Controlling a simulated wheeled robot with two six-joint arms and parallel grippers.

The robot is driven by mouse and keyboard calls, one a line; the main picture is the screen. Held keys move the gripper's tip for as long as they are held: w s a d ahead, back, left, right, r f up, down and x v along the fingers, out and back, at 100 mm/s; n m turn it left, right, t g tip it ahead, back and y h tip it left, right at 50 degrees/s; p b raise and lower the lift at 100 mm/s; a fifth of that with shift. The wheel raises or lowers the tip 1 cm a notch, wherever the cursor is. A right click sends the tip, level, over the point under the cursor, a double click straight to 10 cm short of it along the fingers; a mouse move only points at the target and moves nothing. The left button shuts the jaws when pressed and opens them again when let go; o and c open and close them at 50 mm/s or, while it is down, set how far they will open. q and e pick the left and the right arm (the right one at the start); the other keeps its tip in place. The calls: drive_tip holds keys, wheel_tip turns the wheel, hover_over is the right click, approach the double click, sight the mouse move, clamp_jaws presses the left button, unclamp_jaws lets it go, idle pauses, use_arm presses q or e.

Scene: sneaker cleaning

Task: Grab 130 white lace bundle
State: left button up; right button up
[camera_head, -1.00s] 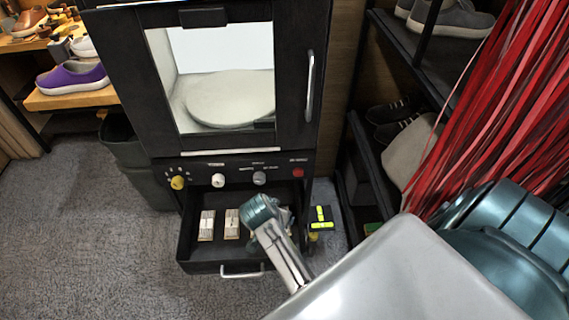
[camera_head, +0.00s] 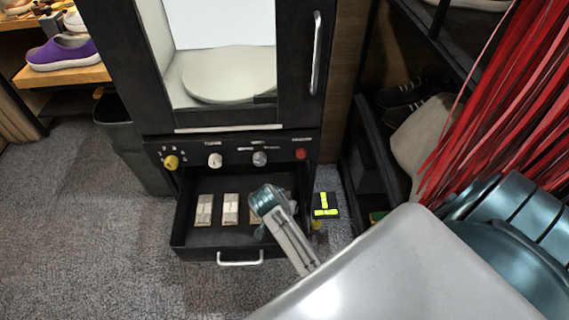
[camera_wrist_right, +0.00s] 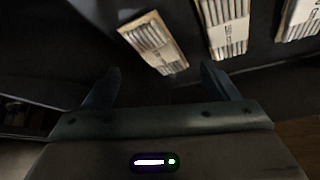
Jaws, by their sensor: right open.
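Pale lace bundles on card lie in a row in the open black drawer (camera_head: 215,240). The left bundle (camera_head: 203,210) and middle bundle (camera_head: 230,209) show clearly in the head view. A third (camera_head: 255,215) is mostly hidden behind my right arm. The labels are too small to read. In the right wrist view, one bundle (camera_wrist_right: 152,42) lies ahead of the space between my fingers, with another (camera_wrist_right: 225,27) and a third (camera_wrist_right: 300,18) farther right. My right gripper (camera_wrist_right: 160,84) is open and empty; its fingers are apart from the bundles. My left gripper is not in view.
The drawer sits beneath a black cabinet with a window and a row of knobs (camera_head: 215,160). A yellow-marked black item (camera_head: 326,206) is right of the drawer. A dark bin (camera_head: 130,140) stands left. Red strands (camera_head: 490,110) hang at right. Carpet at left is clear.

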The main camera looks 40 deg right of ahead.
drive_tip(key=b+x, duration=0.1)
drive_tip(key=x, duration=0.5)
drive_tip(key=shift+w+r, duration=0.1)
drive_tip(key=shift+w, duration=0.05)
drive_tip(key=c, duration=1.2)
